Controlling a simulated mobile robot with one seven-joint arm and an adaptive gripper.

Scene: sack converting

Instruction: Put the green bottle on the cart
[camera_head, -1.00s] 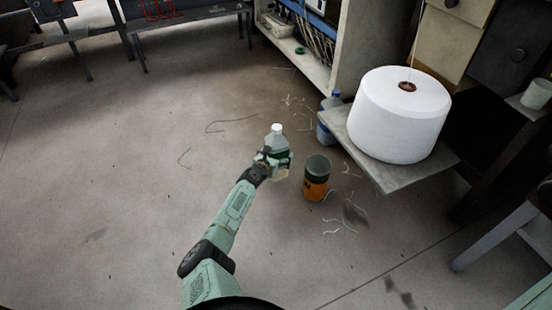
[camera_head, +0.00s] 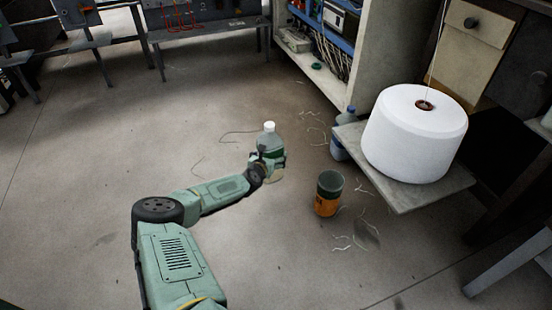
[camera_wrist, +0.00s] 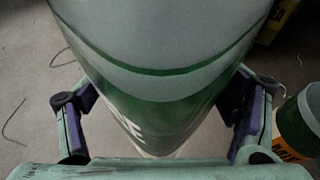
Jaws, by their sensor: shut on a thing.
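The green bottle (camera_head: 269,146) is clear with a white cap and a green label, and it stands about upright in the head view. My gripper (camera_head: 268,165) is shut on it around its lower half. In the wrist view the bottle (camera_wrist: 155,75) fills the middle, with the gripper's two fingers (camera_wrist: 158,112) on either side of it. I cannot tell whether its base touches the floor. No cart can be made out in these frames.
An orange and dark green can (camera_head: 328,194) stands on the floor just right of the bottle. A low shelf (camera_head: 405,197) bears a large white thread spool (camera_head: 415,135). A blue bottle (camera_head: 341,142) is beside it. Loose threads lie about; the floor at left is clear.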

